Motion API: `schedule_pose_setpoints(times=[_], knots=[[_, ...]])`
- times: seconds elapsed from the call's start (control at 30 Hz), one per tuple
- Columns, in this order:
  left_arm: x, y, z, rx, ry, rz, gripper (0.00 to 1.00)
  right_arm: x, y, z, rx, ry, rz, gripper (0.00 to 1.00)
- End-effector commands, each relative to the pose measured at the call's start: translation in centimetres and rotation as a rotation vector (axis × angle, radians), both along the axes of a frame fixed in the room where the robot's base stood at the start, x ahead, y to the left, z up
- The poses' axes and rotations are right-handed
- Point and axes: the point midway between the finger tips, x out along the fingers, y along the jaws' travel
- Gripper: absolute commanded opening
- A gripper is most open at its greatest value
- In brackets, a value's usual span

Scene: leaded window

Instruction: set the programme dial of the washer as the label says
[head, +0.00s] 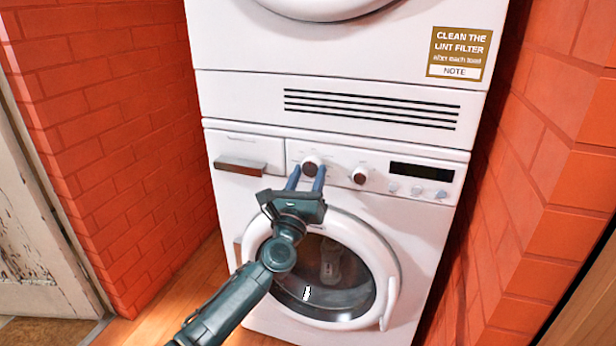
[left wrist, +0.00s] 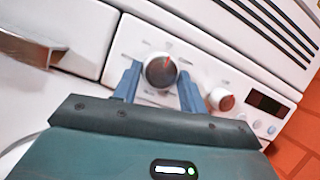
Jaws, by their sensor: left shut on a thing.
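The washer (head: 228,190) is white and stands under a second white machine. Its left dial (head: 311,162) is round and dark-faced with a pale rim, on the control panel. My left gripper (head: 307,172) reaches up to this dial, with one blue finger on each side, and is shut on it. In the left wrist view the dial (left wrist: 160,72) sits between the fingers, with a red pointer mark toward its upper right. The small print around it is too blurred to read. A second, smaller knob (head: 360,175) is to its right. My right gripper is not in view.
A brown-gold label (head: 459,53) on the upper machine reads "CLEAN THE LINT FILTER", with "NOTE" below. A drawer handle (head: 240,165) is left of the dial; a dark display (head: 421,172) and small buttons are right. The round door (head: 385,255) is below. Brick walls flank both sides.

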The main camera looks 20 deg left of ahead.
Motion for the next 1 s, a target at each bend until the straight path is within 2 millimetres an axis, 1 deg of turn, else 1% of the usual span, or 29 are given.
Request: schedule_pose_setpoints(times=[0.03, 0.1, 0.27, 0.47, 0.67, 1.0], knots=[[-0.02, -0.03, -0.01, 0.0, 0.0, -0.001, 0.22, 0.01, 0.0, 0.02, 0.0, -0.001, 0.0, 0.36], [-0.02, -0.03, -0.01, 0.0, 0.0, -0.001, 0.19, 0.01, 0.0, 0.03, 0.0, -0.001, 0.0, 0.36], [-0.02, -0.02, -0.04, 0.011, 0.0, -0.001, 0.19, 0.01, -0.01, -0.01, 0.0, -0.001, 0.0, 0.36], [-0.02, 0.1, -0.1, 0.074, -0.003, -0.001, 0.19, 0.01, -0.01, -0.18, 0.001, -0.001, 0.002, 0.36], [-0.03, 0.23, -0.09, 0.212, -0.007, -0.001, 0.19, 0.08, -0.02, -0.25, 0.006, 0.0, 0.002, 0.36], [-0.01, 0.56, 0.11, 0.53, -0.017, -0.001, 0.19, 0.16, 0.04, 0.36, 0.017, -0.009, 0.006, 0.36]])
